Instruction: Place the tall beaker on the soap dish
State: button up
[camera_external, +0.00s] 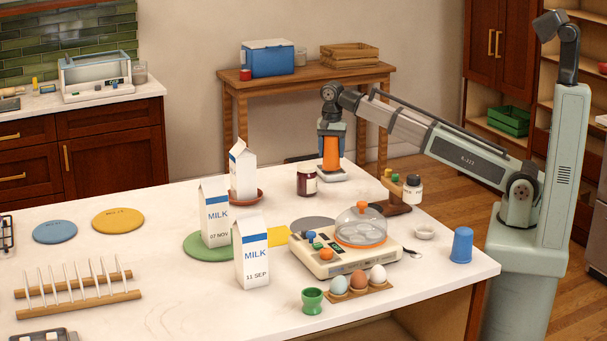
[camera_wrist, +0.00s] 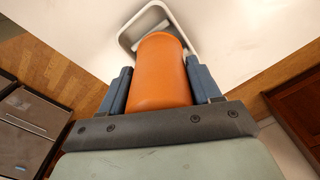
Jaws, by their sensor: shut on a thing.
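The tall orange beaker (camera_external: 331,153) is upright at the far edge of the white counter. It fills the middle of the wrist view (camera_wrist: 159,80). My gripper (camera_external: 331,133) is shut on it from above, with a blue finger on each side in the wrist view (camera_wrist: 160,75). A pale, rounded rectangular dish (camera_external: 335,178), which looks like the soap dish, is directly under the beaker. Its pale rim shows past the beaker in the wrist view (camera_wrist: 124,37). I cannot tell whether the beaker's base touches the dish; the beaker hides part of it.
A dark jar (camera_external: 307,180) stands just left of the dish. A milk carton (camera_external: 243,170) on a reddish saucer is further left. A wooden holder with bottles (camera_external: 395,202) is at right. An egg cooker (camera_external: 345,250) and blue cup (camera_external: 461,245) are nearer the front.

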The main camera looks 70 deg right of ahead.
jog(key=shift+f, duration=0.6)
jog(key=o, duration=1.1)
jog(key=shift+c, duration=0.2)
jog(key=shift+r, duration=0.1)
jog(key=shift+r, duration=4.3)
